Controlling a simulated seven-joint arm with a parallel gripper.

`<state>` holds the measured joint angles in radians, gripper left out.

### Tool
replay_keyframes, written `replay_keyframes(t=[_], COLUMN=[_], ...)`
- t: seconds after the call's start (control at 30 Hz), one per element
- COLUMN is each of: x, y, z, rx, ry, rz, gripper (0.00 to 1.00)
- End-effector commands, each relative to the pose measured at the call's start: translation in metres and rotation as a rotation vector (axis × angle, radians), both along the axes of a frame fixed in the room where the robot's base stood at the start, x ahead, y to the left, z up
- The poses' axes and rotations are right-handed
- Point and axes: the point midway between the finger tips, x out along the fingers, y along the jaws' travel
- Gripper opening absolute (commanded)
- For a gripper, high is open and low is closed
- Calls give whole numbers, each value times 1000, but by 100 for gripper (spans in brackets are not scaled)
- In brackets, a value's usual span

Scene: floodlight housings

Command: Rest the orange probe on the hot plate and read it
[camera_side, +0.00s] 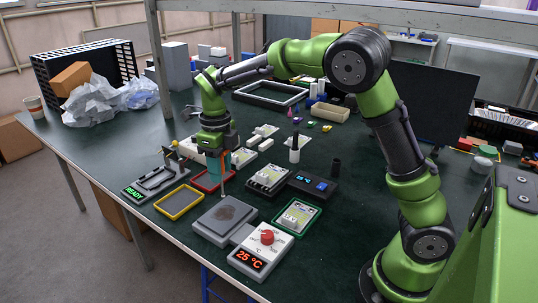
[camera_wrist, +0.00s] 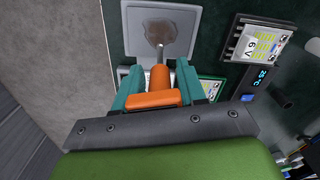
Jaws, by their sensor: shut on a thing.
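My gripper (camera_wrist: 158,85) has teal fingers shut on the orange probe (camera_wrist: 160,78). In the wrist view the probe's thin metal tip points toward the grey hot plate (camera_wrist: 188,20), which has a dark brown stain. I cannot tell whether the tip touches the plate. The plate's control box (camera_side: 258,252) has a red knob and reads 25 °C.
Right of the plate are a green-rimmed tray (camera_side: 297,218) and a black meter with a blue display (camera_side: 313,185). Crumpled plastic lies back left.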

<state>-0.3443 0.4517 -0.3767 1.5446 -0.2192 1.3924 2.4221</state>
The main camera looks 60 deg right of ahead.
Motion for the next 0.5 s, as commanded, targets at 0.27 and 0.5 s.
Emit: replay_keyframes(t=[0.27, 0.5], x=[0, 0], y=[0, 0], z=[-19, -41], rx=[-1, 0], ry=[3, 2], rz=[2, 2], gripper=[10, 10])
